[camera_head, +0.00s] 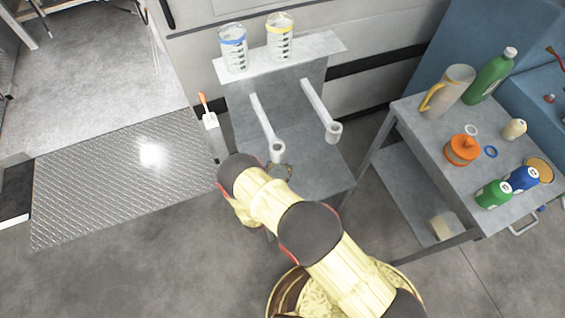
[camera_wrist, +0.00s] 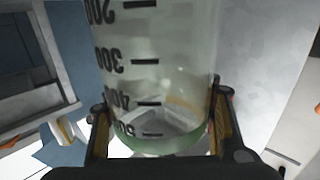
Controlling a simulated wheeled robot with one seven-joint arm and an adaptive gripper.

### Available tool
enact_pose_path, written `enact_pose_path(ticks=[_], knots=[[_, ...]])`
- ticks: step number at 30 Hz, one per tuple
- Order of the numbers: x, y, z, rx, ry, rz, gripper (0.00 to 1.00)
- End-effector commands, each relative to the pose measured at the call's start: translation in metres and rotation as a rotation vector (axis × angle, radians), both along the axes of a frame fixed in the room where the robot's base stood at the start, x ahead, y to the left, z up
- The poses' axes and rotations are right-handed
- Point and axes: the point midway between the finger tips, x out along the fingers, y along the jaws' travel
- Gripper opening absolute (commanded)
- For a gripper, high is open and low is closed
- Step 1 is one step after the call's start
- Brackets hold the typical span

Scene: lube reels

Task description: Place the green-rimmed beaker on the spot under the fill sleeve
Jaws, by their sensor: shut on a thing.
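The green-rimmed beaker (camera_wrist: 155,75) fills the middle of the wrist view, clear with black graduations that appear upside down; its green edge is at the bottom of the picture. My gripper (camera_wrist: 160,132) is shut on it, one finger on each side. In the head view my arm mostly hides the gripper and beaker, near the left white sleeve. Two white arms end in ring-shaped sleeves on the grey stand, a left sleeve (camera_head: 277,149) and a right sleeve (camera_head: 333,132). The spot under the left sleeve is hidden; I cannot tell whether the beaker touches the stand.
A blue-rimmed beaker (camera_head: 233,50) and a yellow-rimmed beaker (camera_head: 280,38) stand on the stand's upper shelf (camera_head: 318,45). The side table (camera_head: 420,133) at right holds a jug (camera_head: 450,90), bottles and an orange container (camera_head: 461,151). Stand surface (camera_head: 318,178) below the right sleeve looks clear.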

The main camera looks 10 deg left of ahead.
Motion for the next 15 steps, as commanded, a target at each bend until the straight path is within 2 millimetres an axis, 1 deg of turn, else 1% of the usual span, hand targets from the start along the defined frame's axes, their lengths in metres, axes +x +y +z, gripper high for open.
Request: enact_pose_path(ticks=[1, 2, 15], knots=[[0.0000, 0.0000, -0.0028, 0.000, 0.000, 0.000, 0.07], [0.0000, -0.0001, -0.0024, 0.000, 0.000, 0.000, 0.47], [0.0001, 0.0000, -0.0016, 0.000, 0.000, 0.000, 0.72]])
